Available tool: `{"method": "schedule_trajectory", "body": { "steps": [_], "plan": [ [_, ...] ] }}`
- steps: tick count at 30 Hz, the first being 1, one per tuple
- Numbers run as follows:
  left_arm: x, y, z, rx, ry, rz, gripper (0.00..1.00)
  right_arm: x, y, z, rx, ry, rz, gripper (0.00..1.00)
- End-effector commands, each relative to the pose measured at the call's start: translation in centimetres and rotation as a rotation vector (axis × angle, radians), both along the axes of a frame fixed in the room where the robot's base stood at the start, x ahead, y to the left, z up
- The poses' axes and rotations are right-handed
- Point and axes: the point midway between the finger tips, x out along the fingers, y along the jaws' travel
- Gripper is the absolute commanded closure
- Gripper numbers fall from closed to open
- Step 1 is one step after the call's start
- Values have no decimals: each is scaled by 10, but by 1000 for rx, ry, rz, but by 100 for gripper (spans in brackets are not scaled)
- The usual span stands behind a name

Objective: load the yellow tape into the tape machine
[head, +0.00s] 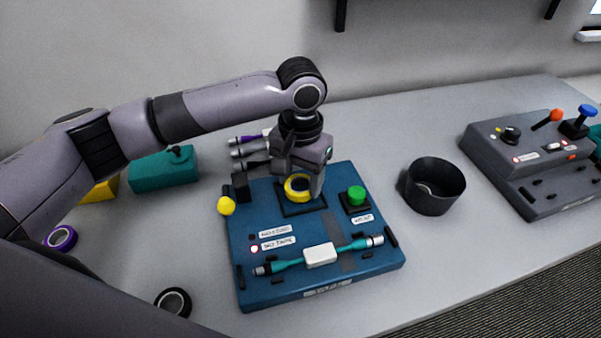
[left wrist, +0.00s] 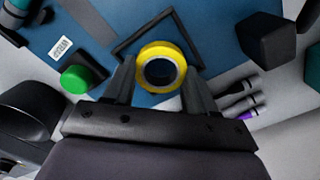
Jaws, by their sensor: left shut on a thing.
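The yellow tape (head: 297,187) is a ring held between the fingers of my left gripper (head: 301,183). It also shows in the left wrist view (left wrist: 161,50), with my left gripper's two fingers (left wrist: 161,82) on either side of it. The tape machine (head: 300,240) is a blue panel on the table. The tape is over a black square frame (head: 300,211) on the panel; the frame's edges also show in the left wrist view (left wrist: 125,47). I cannot tell whether the tape touches the panel. My right gripper is not in view.
A green button (head: 356,193), a yellow knob (head: 227,206) and a teal cable (head: 345,249) are on the panel. A black cup (head: 434,186) stands to the right. A purple tape (head: 61,238) and a black tape (head: 173,302) lie left. A grey machine (head: 530,160) stands far right.

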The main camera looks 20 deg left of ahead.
Motion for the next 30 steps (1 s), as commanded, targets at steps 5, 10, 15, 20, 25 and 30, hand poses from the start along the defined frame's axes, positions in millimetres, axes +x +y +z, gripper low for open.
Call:
{"method": "schedule_trajectory", "body": {
  "steps": [5,10,15,20,25,30],
  "plan": [
    [0,0,-5,-1,1,0,73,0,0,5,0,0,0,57],
    [0,0,-6,-1,0,0,31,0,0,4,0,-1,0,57],
    [0,0,-6,0,0,0,18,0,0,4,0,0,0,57],
    [0,0,-6,0,0,0,18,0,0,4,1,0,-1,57],
    [1,0,1,0,-4,-1,18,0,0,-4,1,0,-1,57],
    [0,-1,36,-2,-3,-1,18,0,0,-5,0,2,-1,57]
  ]
}}
